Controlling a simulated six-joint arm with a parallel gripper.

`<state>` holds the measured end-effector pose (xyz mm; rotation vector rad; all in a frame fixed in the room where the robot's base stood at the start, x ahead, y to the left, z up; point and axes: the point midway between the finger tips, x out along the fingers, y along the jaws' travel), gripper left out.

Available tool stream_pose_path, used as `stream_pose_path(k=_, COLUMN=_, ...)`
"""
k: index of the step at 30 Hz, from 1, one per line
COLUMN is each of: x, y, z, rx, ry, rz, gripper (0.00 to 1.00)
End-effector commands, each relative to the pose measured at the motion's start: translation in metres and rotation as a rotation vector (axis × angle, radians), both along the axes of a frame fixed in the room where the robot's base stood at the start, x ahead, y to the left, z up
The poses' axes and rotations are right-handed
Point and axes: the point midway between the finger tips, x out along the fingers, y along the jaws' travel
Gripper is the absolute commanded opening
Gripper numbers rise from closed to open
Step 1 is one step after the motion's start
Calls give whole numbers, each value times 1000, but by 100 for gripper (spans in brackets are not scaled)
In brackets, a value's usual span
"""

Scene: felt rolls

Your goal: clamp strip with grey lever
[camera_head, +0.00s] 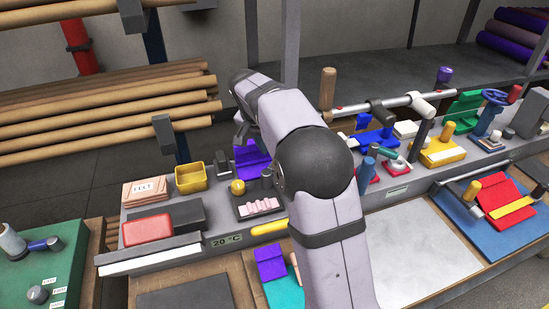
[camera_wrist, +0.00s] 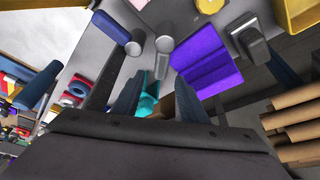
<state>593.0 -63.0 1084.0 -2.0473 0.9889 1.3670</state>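My gripper shows in the wrist view (camera_wrist: 158,85) with two dark fingers apart and nothing seen between them but a teal patch behind; in the head view my arm hides it. A purple felt-like piece (camera_wrist: 208,58), folded or stepped, lies beyond the right finger; it also shows in the head view (camera_head: 250,160), left of my arm. Next to it is a grey lever-like part (camera_wrist: 248,30) with a dark bar, which may be the grey lever; a grey upright (camera_head: 222,160) stands there in the head view. I cannot tell whether the purple piece is clamped.
Near it are a yellow bin (camera_head: 191,178), a red block (camera_head: 147,229) and a tray with pink strips (camera_head: 257,207). Grey cylinders (camera_wrist: 163,44) and a blue handle (camera_wrist: 110,27) stand close to my fingers. Clamps with coloured handles (camera_head: 440,150) crowd the right.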

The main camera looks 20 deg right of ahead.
Motion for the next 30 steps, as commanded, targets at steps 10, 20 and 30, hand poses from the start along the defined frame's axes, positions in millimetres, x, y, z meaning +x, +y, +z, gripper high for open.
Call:
stream_pose_path(k=10, x=-6, y=8, z=23, rx=0, ry=0, rz=-1, gripper=39)
stream_pose_path(k=20, x=-6, y=7, z=23, rx=0, ry=0, rz=-1, gripper=39)
stream_pose_path(k=30, x=-65, y=-4, z=20, rx=70, ry=169, rz=-4, gripper=39)
